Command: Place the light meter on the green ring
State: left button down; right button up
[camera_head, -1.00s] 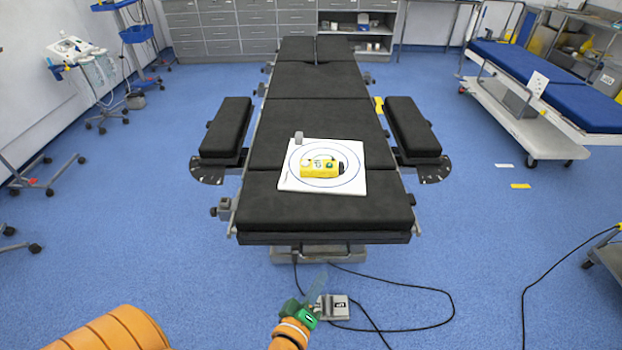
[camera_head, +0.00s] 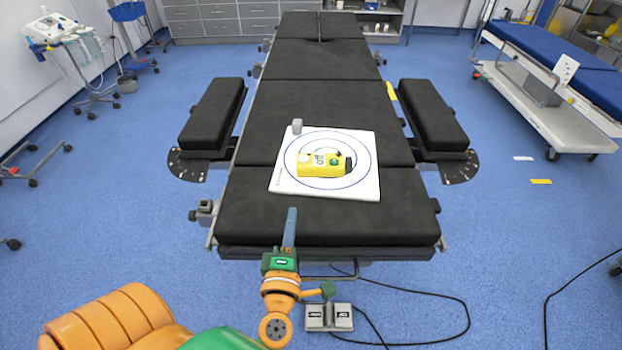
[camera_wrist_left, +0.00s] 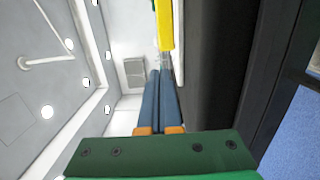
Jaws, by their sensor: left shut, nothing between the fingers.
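The yellow light meter (camera_head: 322,171), with a pale round part and a dark end, lies on a white board (camera_head: 285,184) on the operating table. It is near the middle of printed rings; the outer one (camera_head: 371,158) looks blue. In the left wrist view the shut fingers (camera_wrist_left: 163,72) point toward a yellow shape (camera_wrist_left: 165,25), probably the meter. My right gripper is out of view.
The black operating table (camera_head: 322,218) has padded side arms (camera_head: 433,115) left and right. A small grey block (camera_head: 297,126) is at the board's far left edge. A pedal (camera_head: 330,317) with cables lies on the floor at the near end.

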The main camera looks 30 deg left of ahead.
pick_arm(q)
jog(key=p, duration=0.1)
send_near(312, 168)
jog(key=a, duration=0.2)
jog(key=w+a, duration=0.1)
jog(key=a, duration=0.1)
jog(key=shift+w, duration=0.1)
jog(key=w, duration=0.3)
jog(key=shift+w+d+f, duration=0.2)
jog(key=shift+w, duration=0.2)
jog(key=shift+w+d, duration=0.2)
jog(key=shift+w, duration=0.2)
jog(key=shift+r, duration=0.1)
